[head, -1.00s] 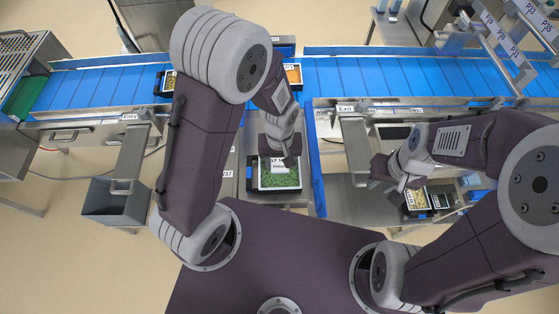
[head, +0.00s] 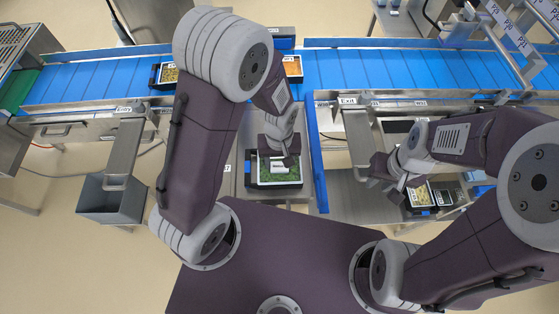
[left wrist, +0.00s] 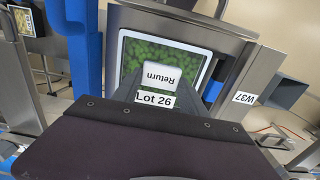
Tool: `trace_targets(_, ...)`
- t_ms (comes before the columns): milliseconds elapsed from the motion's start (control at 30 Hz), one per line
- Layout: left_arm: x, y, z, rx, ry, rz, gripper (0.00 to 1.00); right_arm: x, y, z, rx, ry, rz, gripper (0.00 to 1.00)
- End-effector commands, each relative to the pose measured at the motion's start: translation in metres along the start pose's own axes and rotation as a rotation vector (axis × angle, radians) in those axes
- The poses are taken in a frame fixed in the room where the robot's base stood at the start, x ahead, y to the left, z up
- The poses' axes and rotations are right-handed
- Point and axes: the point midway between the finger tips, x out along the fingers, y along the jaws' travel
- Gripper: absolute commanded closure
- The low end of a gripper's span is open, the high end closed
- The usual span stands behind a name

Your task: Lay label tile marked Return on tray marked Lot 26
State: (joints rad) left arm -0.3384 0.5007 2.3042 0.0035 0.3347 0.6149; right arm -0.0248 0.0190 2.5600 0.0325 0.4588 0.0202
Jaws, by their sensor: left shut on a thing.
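The tray marked Lot 26 (left wrist: 207,67) has a white rim and green contents. It also shows in the head view (head: 299,180), below my left arm. Its Lot 26 label shows in the left wrist view (left wrist: 154,99). My left gripper (head: 283,161) is over this tray, shut on the pale label tile marked Return (left wrist: 162,75). The tile is over the green contents, inside the tray's outline. I cannot tell whether it touches them. My right gripper (head: 396,186) is at the right, beside a tray of pale contents; its fingers are too small to read.
A blue conveyor (head: 370,70) runs across the back, with a tray of orange contents (head: 293,67) and another tray (head: 168,74) on it. The tray of pale contents (head: 419,196) is on the right-hand surface. A grey bin (head: 112,200) is at the left.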

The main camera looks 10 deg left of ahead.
Motion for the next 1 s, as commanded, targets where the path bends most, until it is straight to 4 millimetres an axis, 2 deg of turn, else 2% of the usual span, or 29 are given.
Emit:
trace_targets(867, 0.0016, 0.0000, 0.0004, 0.000, 0.000, 0.000, 0.88, -0.0025, 0.0000, -0.0002, 0.000, 0.000, 0.000, 0.73)
trace_targets(900, 0.0016, 0.0000, 0.0004, 0.000, 0.000, 0.000, 0.47, -0.0025, 0.0000, -0.0003, 0.000, 0.000, 0.000, 0.73)
trace_targets(1000, 0.0016, 0.0000, 0.0004, 0.000, 0.000, 0.000, 0.25, -0.0025, 0.0000, -0.0002, 0.000, 0.000, 0.000, 0.73)
